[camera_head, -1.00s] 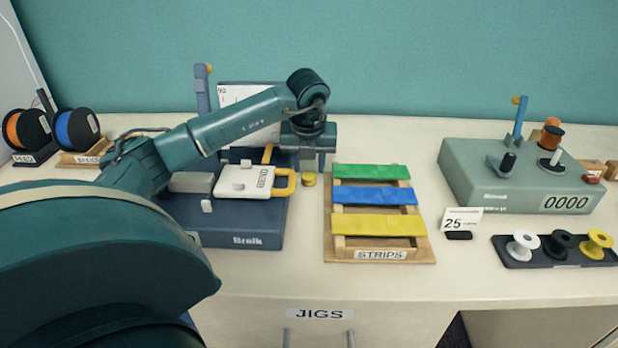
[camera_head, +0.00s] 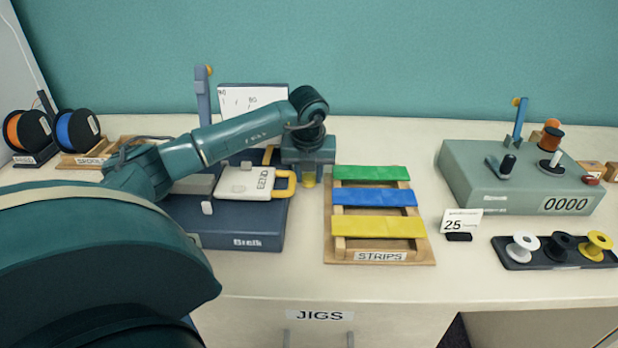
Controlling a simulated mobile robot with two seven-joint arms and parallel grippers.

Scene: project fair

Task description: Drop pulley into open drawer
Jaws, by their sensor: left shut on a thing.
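A small yellow round piece, which looks like the pulley (camera_head: 309,181), stands on the table between the blue bending machine and the strips tray. My left gripper (camera_head: 309,176) is directly above it, pointing down, and is shut on it; the fingertips are mostly hidden by the gripper body. The pulley's lower part shows just beneath the gripper, at about table height. The drawer front labelled JIGS (camera_head: 370,318) is below the table's front edge, with two handle posts. No drawer interior shows, so I cannot tell how far it is open. My right gripper is not in view.
The blue bending machine (camera_head: 245,240) with its white plate is left of the gripper. The wooden STRIPS tray (camera_head: 430,257) is close on the right. A green winder (camera_head: 480,190) and a dark tray of spools (camera_head: 512,262) are farther right. The front table strip is clear.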

